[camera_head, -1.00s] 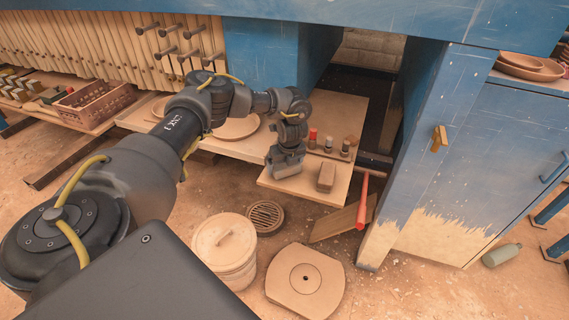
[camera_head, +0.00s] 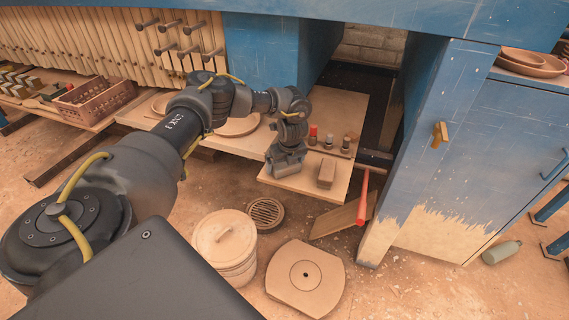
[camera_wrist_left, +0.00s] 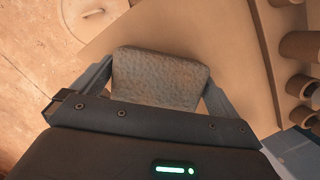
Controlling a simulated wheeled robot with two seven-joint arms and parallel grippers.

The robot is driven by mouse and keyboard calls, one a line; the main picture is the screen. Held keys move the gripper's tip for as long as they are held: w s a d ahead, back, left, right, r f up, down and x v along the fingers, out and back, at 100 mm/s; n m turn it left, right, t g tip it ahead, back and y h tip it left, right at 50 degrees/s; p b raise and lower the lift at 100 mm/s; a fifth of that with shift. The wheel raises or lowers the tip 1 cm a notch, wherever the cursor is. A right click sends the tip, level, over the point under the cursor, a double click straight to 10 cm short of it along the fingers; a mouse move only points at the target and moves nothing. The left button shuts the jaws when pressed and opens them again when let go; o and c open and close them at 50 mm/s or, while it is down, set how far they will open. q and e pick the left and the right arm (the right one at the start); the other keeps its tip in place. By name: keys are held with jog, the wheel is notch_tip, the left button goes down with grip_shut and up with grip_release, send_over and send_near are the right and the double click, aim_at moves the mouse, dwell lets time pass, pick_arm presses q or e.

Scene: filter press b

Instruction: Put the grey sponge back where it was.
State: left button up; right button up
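The grey sponge (camera_wrist_left: 160,78) shows in the left wrist view as a rough, rounded block between the two fingers of my left gripper (camera_wrist_left: 158,84). The fingertips appear to touch its two sides. In the head view my left gripper (camera_head: 286,170) points down, low over the front left part of the pale low board (camera_head: 308,184). There the sponge is mostly hidden by the gripper. I cannot tell whether the sponge rests on the board. My right gripper is in neither view.
A brown block (camera_head: 327,173) stands just right of the gripper. Small bottles, one red-topped (camera_head: 313,135), stand behind it. A red handle (camera_head: 363,197) juts out at the right. A lidded bucket (camera_head: 224,244), a drain grate (camera_head: 265,213) and a round-holed plate (camera_head: 305,278) lie in front.

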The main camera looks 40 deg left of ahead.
aim_at(289, 167)
pick_arm(q)
jog(key=shift+r, duration=0.35)
jog(key=v, duration=1.2)
jog(key=shift+r+p, duration=0.25)
jog(key=shift+p, duration=0.05)
